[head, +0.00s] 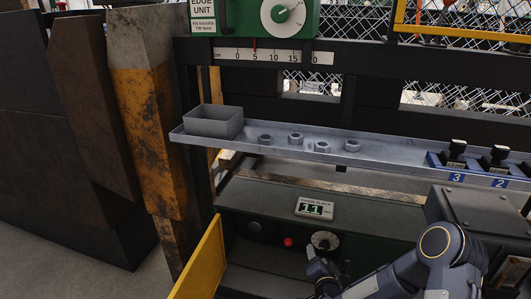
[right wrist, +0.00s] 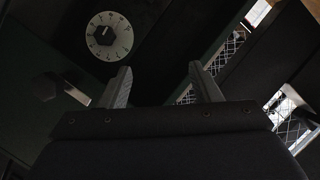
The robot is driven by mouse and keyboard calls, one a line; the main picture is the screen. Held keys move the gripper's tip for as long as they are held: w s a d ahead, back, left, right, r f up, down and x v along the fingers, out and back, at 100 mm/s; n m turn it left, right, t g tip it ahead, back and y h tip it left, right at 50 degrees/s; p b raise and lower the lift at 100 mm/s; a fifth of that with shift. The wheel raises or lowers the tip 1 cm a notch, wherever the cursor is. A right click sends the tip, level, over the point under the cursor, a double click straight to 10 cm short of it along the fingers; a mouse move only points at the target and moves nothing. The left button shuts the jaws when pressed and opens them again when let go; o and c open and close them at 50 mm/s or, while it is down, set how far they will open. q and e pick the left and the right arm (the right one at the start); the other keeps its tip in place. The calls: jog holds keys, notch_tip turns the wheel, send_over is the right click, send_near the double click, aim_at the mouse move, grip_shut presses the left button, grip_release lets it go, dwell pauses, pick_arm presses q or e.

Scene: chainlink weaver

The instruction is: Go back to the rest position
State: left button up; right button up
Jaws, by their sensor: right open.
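My right gripper (head: 322,268) is low in the head view, in front of the machine's lower control panel. Its arm comes in from the lower right. In the right wrist view its two fingers (right wrist: 160,72) stand apart with nothing between them. A white-faced dial with a dark knob (head: 325,241) is just beyond the fingers; the dial also shows in the right wrist view (right wrist: 109,35), left of the fingers. I cannot tell how far the fingers are from the panel. My left gripper is not in view.
A grey shelf (head: 270,158) holds an open grey box (head: 214,121), several nuts (head: 296,138) and blue numbered blocks (head: 457,160). Below are a display (head: 315,208), a red button (head: 288,242) and an open yellow door (head: 205,262). A worn yellow post (head: 147,130) stands at left.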

jog(key=s+d+r+n+g+y, duration=0.1)
jog(key=s+d+r+n+g, duration=0.15)
jog(key=s+r, duration=0.5)
jog(key=s+d+r+n+g+y, duration=0.1)
jog(key=s+d+r+n+g, duration=0.2)
jog(key=r, duration=0.7)
jog(key=s+r+n+g+y, duration=0.1)
jog(key=s+r+g, duration=0.1)
jog(key=s, duration=1)
jog(key=s+r+n+g+y, duration=0.1)
jog(key=s+g, duration=0.1)
jog(key=s, duration=1)
notch_tip(320, 180, up, 38)
jog(key=s+a+p, duration=0.1)
jog(key=p, duration=3.7)
jog(key=shift+p, duration=0.3)
